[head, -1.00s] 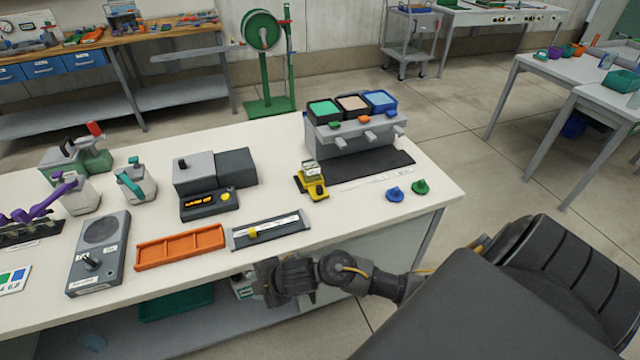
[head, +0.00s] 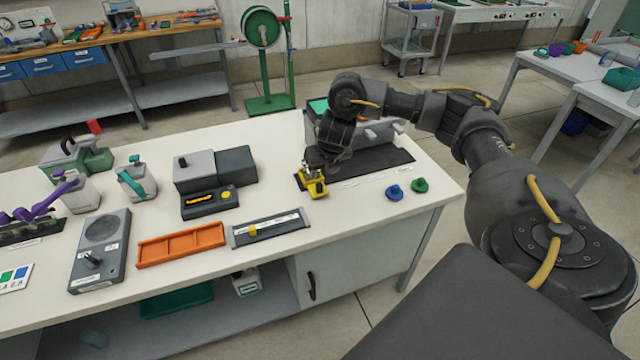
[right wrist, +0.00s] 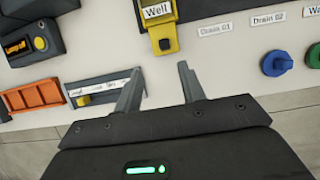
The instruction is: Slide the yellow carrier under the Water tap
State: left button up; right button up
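The yellow carrier (head: 313,187) stands at the left end of the black strip (head: 385,160), partly hidden by my right gripper. In the right wrist view the carrier (right wrist: 164,42) bears a label reading "Well". My right gripper (head: 313,163) is above and beside the carrier. In the right wrist view its two fingers (right wrist: 160,72) are apart with nothing between them, the carrier just beyond the tips. The tap unit (head: 308,125) is mostly hidden behind my right arm. The Water tap cannot be picked out. My left gripper is out of view.
A blue knob (head: 394,192) and a green knob (head: 420,185) stand right of the carrier. Labels "Drain 01" (right wrist: 214,29) and "Drain 02" (right wrist: 269,18) lie on the table. A slider panel (head: 270,228) and an orange tray (head: 180,244) lie at front left.

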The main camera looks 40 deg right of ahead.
aim_at(320, 185)
jog(key=x, duration=1)
jog(key=shift+w+d+f, duration=0.1)
jog(key=shift+d+f, duration=0.1)
jog(key=shift+d, duration=0.25)
jog(key=shift+c, duration=0.4)
grip_shut()
